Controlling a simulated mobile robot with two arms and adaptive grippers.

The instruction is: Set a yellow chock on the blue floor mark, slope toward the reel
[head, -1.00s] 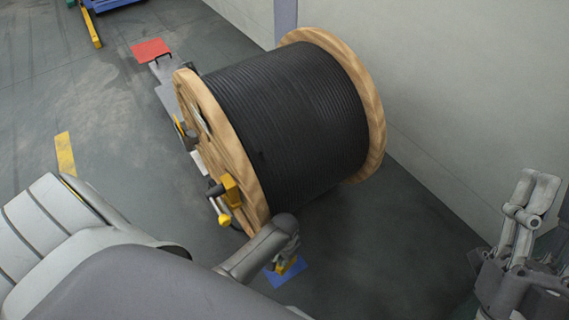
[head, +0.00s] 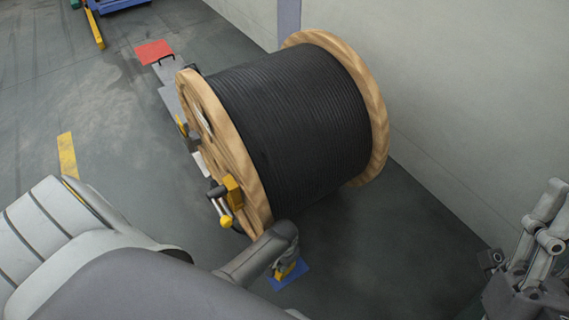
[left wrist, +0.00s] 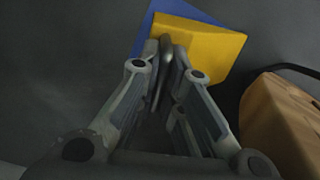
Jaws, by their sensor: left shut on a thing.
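A yellow chock (left wrist: 213,48) is over the blue floor mark (left wrist: 150,18) in the left wrist view. My left gripper (left wrist: 168,55) is shut on one end of it. In the head view the chock (head: 289,270) and the blue mark (head: 295,280) show just in front of the reel (head: 300,110), partly hidden by my left gripper (head: 284,262). I cannot tell whether the chock touches the floor or which way its slope faces. The reel's wooden rim (left wrist: 280,115) is to the right, apart from the chock. My right gripper (head: 525,255) is away at the lower right, its jaws unclear.
A yellow lever with a ball end (head: 226,220) sticks out by the reel's near flange. A red plate (head: 154,51) and a yellow floor strip (head: 67,156) are at the left. A grey wall (head: 470,90) runs behind the reel. Floor right of the mark is clear.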

